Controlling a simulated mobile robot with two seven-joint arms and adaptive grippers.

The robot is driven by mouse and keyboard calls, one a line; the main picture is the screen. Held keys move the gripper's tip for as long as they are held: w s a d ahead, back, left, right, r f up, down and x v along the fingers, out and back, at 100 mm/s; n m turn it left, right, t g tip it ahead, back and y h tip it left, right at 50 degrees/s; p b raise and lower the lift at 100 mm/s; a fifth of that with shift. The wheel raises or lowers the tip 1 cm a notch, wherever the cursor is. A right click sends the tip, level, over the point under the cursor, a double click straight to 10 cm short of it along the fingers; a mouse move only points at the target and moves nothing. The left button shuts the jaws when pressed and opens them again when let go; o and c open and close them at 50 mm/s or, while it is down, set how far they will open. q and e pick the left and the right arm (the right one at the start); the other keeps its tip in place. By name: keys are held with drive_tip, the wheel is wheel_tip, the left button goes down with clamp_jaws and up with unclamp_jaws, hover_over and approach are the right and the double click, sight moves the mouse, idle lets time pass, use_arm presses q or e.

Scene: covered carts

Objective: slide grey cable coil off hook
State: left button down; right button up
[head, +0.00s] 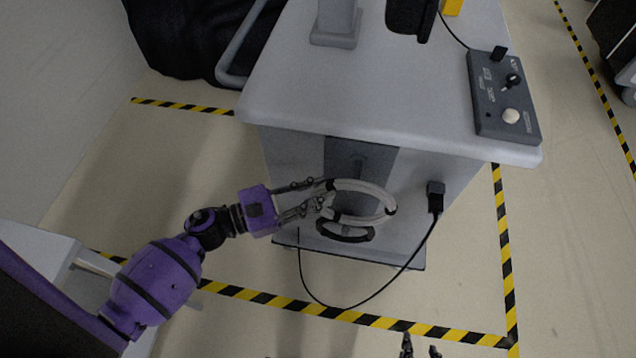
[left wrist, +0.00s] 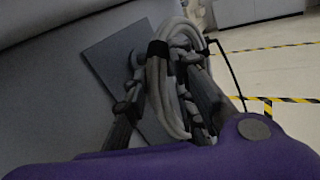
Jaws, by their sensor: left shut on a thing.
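The grey cable coil (head: 378,192), bound with dark ties, is in front of the cart's end panel. My left gripper (head: 326,198) reaches in from the left and is shut on the coil's left side. The left wrist view shows the coil's grey strands (left wrist: 157,80) and a black tie between the fingers (left wrist: 160,108). The hook (head: 357,163) sticks out from a dark grey plate (head: 343,155); whether the coil still hangs on it cannot be told. A lower loop (head: 345,232) shows beneath the coil. My right gripper (head: 420,346) is at the bottom edge, fingertips apart, apparently empty.
The light grey cart top (head: 400,105) overhangs the panel and carries a control box (head: 503,95). A black plug (head: 435,196) right of the coil has a thin black cable looping down to the floor. Yellow-black tape (head: 350,315) marks the otherwise clear floor in front.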

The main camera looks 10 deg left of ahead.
use_arm(q)
drive_tip(key=shift+s+r, duration=0.1)
drive_tip(key=shift+s, duration=2)
